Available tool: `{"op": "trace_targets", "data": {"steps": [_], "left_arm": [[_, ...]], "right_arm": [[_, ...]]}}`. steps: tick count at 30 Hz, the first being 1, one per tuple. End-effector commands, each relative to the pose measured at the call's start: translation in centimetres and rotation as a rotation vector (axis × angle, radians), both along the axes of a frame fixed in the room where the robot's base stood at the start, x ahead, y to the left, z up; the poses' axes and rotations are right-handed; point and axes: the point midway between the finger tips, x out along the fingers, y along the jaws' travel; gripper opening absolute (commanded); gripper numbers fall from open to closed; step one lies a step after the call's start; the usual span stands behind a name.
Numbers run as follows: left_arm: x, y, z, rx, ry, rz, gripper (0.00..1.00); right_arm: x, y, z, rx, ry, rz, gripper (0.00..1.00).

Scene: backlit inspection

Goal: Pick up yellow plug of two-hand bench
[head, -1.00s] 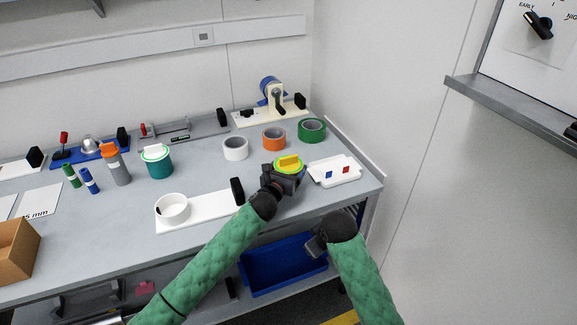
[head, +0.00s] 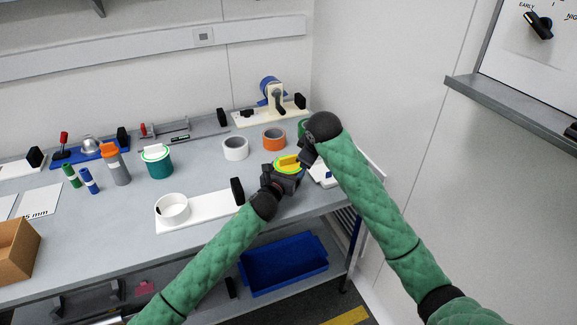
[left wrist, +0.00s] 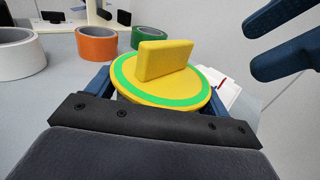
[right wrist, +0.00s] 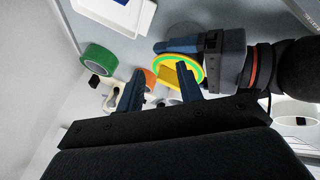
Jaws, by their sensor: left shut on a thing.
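The yellow plug (head: 287,161) is a raised tab on a round yellow top with a green ring; it also shows in the left wrist view (left wrist: 164,60) and right wrist view (right wrist: 186,80). My left gripper (head: 283,174) is shut on the round yellow body under the ring, with one finger on each side in the left wrist view. My right gripper (right wrist: 157,78) is open and empty. Its blue fingers also show at the upper right of the left wrist view (left wrist: 288,40), close to the plug but apart from it. How the plug sits in the body is hidden.
A white tape roll (head: 235,149), an orange roll (head: 273,139) and a partly hidden green roll (head: 303,128) stand behind. A white box (head: 322,178) is partly covered by my right arm. A teal jar (head: 160,165) and white board (head: 205,207) are left.

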Motion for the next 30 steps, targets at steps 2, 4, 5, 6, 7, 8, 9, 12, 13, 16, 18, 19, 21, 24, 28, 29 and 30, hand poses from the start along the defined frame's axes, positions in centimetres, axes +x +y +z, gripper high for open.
{"op": "trace_targets", "data": {"steps": [2,4,5,6,7,8,9,12,13,16,18,19,21,24,28,29,30], "left_arm": [[-0.1,0.0,-0.5,0.003,0.006,0.001,0.52],[-0.1,0.0,-0.5,0.003,0.006,0.001,0.52],[-0.1,0.0,-0.5,0.003,0.006,0.001,0.52],[-0.1,0.0,-0.5,0.003,0.006,0.001,0.52],[-0.1,0.0,-0.5,0.003,0.006,0.001,0.52],[-0.1,0.0,-0.5,0.003,0.006,0.001,0.52],[-0.1,0.0,-0.6,0.003,0.006,0.001,0.52],[-0.1,0.0,-0.6,0.003,0.006,0.001,0.52],[-0.1,0.0,-0.6,0.003,0.006,0.001,0.52],[-0.1,0.0,-0.6,0.003,0.006,0.001,0.52],[-0.1,0.0,-0.6,0.003,0.006,0.001,0.52],[-0.1,0.0,-0.6,0.003,0.006,0.001,0.52],[-0.1,0.0,-0.6,0.003,0.006,0.001,0.52],[-0.1,0.0,-0.6,0.002,0.007,0.001,0.52],[-0.1,0.0,-0.6,0.002,0.007,0.001,0.52],[-0.1,0.0,-0.6,0.002,0.007,0.001,0.52],[-0.1,0.0,-0.6,0.002,0.008,0.001,0.52]], "right_arm": [[1.1,0.5,1.5,-0.024,-0.005,0.037,0.36],[1.8,1.1,2.5,-0.044,-0.002,0.077,0.36],[2.0,1.4,2.9,-0.053,0.002,0.095,0.36],[2.3,1.9,3.4,-0.065,0.007,0.121,0.36],[2.5,2.3,3.7,-0.075,0.013,0.143,0.36],[2.6,2.6,3.9,-0.084,0.02,0.165,0.36],[2.8,3.1,4.3,-0.098,0.031,0.195,0.36],[3.1,4.3,4.9,-0.133,0.061,0.276,0.36],[3.2,4.6,5.1,-0.143,0.071,0.299,0.36],[3.3,5.7,5.5,-0.179,0.112,0.383,0.36],[3.3,6.3,5.8,-0.204,0.142,0.442,0.36],[3.3,6.6,5.9,-0.215,0.156,0.466,0.36],[3.3,7.0,6.2,-0.238,0.187,0.521,0.36],[3.4,7.4,6.6,-0.271,0.235,0.596,0.36],[3.5,7.5,7.3,-0.31,0.298,0.684,0.36],[3.6,7.5,7.4,-0.317,0.313,0.705,0.36],[3.6,7.4,7.6,-0.328,0.332,0.728,0.36]]}}
